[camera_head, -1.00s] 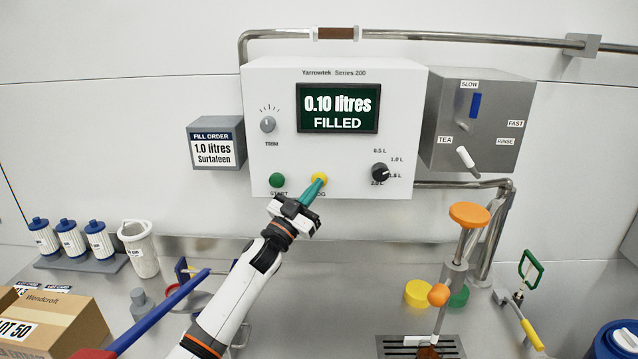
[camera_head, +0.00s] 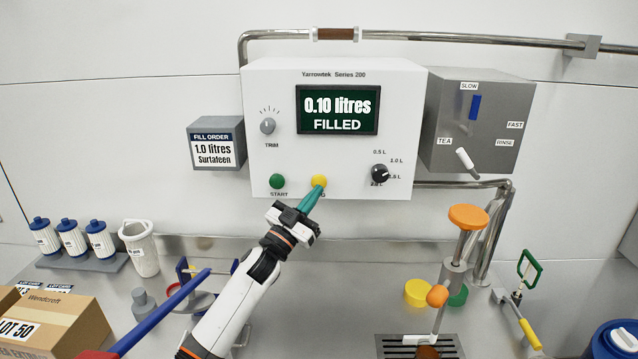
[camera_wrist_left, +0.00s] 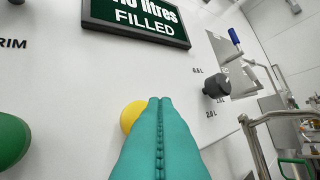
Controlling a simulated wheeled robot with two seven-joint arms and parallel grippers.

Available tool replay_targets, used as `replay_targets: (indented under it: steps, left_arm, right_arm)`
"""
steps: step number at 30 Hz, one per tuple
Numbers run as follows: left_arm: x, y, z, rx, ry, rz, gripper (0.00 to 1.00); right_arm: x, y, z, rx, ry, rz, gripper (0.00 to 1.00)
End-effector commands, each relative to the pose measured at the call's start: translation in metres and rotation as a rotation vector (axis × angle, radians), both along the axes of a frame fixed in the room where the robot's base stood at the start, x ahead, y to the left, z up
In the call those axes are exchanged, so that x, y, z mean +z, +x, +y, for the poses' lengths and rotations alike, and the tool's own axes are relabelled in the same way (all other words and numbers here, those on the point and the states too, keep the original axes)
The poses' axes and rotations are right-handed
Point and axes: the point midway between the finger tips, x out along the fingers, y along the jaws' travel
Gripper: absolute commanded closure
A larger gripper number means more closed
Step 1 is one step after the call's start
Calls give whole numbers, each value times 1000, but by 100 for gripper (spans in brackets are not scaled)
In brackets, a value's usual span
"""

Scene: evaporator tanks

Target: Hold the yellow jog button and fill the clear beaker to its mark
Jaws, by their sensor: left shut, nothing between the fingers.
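The yellow jog button (camera_head: 319,180) sits low on the front of the white control box. My left gripper (camera_head: 315,193) is shut and empty, its teal fingertips just below the button in the head view and covering part of the label. In the left wrist view the yellow button (camera_wrist_left: 131,116) is partly hidden behind the left side of the teal fingers (camera_wrist_left: 160,100). I cannot tell whether the tips touch it. The display (camera_head: 338,109) reads 0.10 litres FILLED. I cannot make out a clear beaker. My right gripper is not in view.
A green start button (camera_head: 277,181) is left of the yellow one, and a black dial (camera_head: 380,172) is to the right. A fill order box (camera_head: 216,144) reads 1.0 litres Surtafeen. An orange-topped valve (camera_head: 468,217) stands above a dark drain grate (camera_head: 390,347).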

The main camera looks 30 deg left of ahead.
Motion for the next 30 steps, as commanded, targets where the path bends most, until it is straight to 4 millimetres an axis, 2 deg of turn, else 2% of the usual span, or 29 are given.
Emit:
replay_targets:
  steps: [12, 30]
  left_arm:
    - [1, -34, -21, -1, -2, 1, 100]
    - [0, -37, -23, 0, 0, 1, 100]
  right_arm:
    - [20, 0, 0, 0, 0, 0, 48]
    - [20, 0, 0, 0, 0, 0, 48]
